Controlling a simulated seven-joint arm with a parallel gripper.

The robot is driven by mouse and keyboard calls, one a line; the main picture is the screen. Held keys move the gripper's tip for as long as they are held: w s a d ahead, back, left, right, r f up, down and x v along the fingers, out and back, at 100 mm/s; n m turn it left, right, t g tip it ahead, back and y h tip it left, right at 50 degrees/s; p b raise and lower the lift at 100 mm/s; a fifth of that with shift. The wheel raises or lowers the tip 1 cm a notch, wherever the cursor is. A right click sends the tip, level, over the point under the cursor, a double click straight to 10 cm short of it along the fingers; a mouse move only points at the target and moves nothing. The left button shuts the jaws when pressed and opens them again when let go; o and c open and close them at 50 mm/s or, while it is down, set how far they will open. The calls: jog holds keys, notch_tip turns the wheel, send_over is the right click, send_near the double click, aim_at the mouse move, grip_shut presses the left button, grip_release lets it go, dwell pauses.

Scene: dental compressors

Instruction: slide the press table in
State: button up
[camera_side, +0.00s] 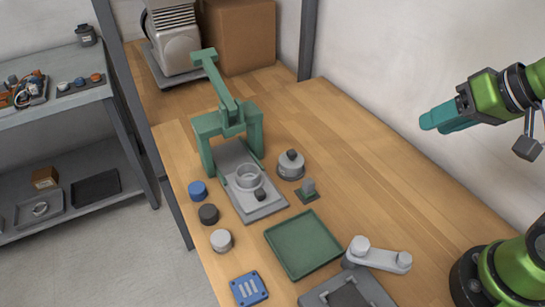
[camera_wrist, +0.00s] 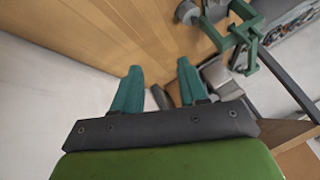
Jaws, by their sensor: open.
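The green press (camera_side: 229,120) stands on the wooden table in the side view, with its lever arm raised toward the back left. Its grey press table (camera_side: 262,210) sticks out at the front of the frame. A round grey ring-shaped cup (camera_side: 248,178) sits on it, with a small dark knob (camera_side: 260,195) near its front. My gripper (camera_side: 428,122) is at the right, high and well apart from the press, and empty. In the wrist view my gripper (camera_wrist: 160,78) shows two teal fingers spread apart, with part of the press (camera_wrist: 243,35) at the upper right.
A green tray (camera_side: 303,243), a grey lidded pot (camera_side: 290,165) and a small grey stamp-like piece (camera_side: 308,190) lie right of the press table. Blue (camera_side: 197,190), black (camera_side: 208,214) and white (camera_side: 221,240) caps line its left. A cardboard box (camera_side: 240,35) stands behind.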

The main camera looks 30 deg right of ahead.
jog(key=shift+a+f, duration=0.1)
jog(key=shift+a, duration=0.2)
jog(key=c, duration=0.4)
jog(key=a+f+n+g, duration=0.1)
jog(key=a, duration=0.1)
jog(key=a+f+n+g, duration=0.1)
jog(key=a+f+n, duration=0.1)
jog(key=a+f+n+y, duration=0.1)
jog(key=a+f, duration=0.1)
jog(key=shift+w+a+f+g, duration=0.2)
jog(key=shift+w+a+g, duration=0.05)
jog(key=shift+w+g, duration=0.15)
grip_shut()
jog(key=n+t+y, duration=0.1)
jog(key=n+y, duration=0.1)
jog(key=n, duration=1.5)
send_near(260, 205)
jog(key=f, duration=0.1)
jog(key=s+a+f, duration=0.2)
jog(key=f, duration=0.1)
jog(key=shift+a, duration=0.1)
jog(key=shift+w+f, duration=0.1)
jog(key=shift+w, duration=1.95)
